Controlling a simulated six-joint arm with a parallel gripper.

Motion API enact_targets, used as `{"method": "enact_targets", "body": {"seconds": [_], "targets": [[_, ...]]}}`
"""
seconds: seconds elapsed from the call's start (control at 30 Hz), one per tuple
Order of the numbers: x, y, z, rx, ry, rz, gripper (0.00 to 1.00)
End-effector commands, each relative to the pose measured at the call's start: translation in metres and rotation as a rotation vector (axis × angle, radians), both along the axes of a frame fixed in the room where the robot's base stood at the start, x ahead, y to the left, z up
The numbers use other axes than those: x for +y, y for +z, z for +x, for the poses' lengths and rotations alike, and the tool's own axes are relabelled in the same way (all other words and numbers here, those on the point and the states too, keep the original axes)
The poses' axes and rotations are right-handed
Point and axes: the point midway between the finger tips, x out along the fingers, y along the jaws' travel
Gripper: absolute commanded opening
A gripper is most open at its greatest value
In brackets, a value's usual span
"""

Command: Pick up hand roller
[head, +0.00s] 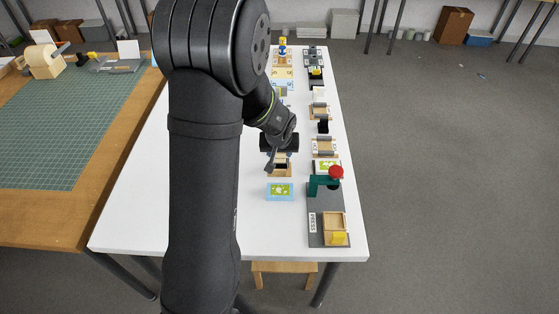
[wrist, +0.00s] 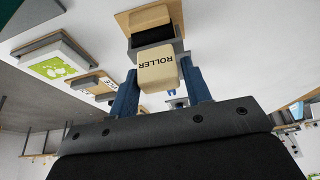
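The hand roller has a cream block handle lettered ROLLER (wrist: 158,72), seen upside down in the wrist view. A dark roller part (wrist: 153,36) shows beyond it, with grey side pieces and a tan base (wrist: 122,20) behind. My gripper (wrist: 160,82) has its two blue fingers on either side of the handle, very close to its sides. I cannot tell whether they press on it. In the head view my gripper (head: 279,152) is low over a small tan stand (head: 287,174) on the white table, and my arm hides much of this spot.
The white table (head: 140,215) carries a column of small stations along its right side. A light blue box with a green top (head: 280,190) stands just in front. A grey press base with a red knob (head: 336,172) is at front right. A green mat (head: 70,130) lies left.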

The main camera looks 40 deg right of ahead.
Motion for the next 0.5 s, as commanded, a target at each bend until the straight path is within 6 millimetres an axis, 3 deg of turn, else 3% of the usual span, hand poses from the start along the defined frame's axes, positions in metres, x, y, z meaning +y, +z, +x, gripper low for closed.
{"method": "enact_targets", "body": {"seconds": [0.03, 0.13, 0.17, 0.5], "targets": [[0.0001, 0.0001, -0.0001, 0.0, 0.0, 0.0, 0.34], [0.0001, 0.0001, -0.0001, 0.0, 0.0, 0.0, 0.15], [0.0001, 0.0001, -0.0001, 0.0, 0.0, 0.0, 0.12], [-0.0002, 0.0036, 0.0, -0.001, 0.0, -0.001, 0.12]]}}
